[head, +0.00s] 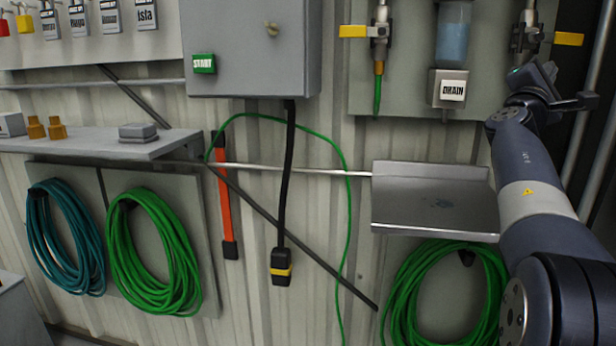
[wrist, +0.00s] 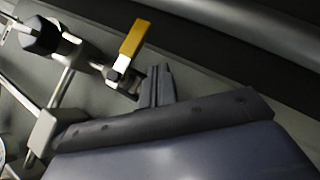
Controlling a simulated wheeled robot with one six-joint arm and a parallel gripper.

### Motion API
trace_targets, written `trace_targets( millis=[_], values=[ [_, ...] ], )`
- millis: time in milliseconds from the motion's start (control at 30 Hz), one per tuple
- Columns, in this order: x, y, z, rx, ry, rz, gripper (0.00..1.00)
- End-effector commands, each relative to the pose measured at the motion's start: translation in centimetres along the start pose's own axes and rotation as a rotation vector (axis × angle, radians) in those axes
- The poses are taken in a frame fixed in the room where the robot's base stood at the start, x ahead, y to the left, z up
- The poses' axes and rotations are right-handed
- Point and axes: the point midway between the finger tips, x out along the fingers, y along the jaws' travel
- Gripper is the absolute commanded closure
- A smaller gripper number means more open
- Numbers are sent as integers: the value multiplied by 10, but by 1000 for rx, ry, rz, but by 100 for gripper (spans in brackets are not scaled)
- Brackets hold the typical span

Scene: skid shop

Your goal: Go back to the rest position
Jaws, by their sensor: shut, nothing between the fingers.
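My gripper shows in the wrist view (wrist: 158,84), its dark fingers together with nothing between them. In the head view my arm rises along the right side, and its wrist end with the gripper (head: 588,101) is at the upper right, in front of the wall panel with valves. A valve with a yellow handle (head: 568,39) is just above it. In the wrist view a yellow handle (wrist: 134,39) on a metal valve lies just beyond the fingertips; whether they touch I cannot tell.
A steel tray (head: 435,222) is fixed to the wall left of my arm, with a green hose coil (head: 408,290) below. A grey box with a START label (head: 250,75), a hanging black cable (head: 288,200) and a shelf (head: 160,149) are farther left.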

Motion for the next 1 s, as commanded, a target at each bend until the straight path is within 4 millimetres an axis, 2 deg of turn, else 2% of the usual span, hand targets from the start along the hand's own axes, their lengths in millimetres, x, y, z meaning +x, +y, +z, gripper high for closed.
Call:
trace_targets(
  millis=[167,533,1000],
  values=[
    [4,8,-6,19,2,-18,100],
    [-4,16,-13,33,1,-30,100],
    [-8,15,-17,80,-1,-77,100]
  ],
)
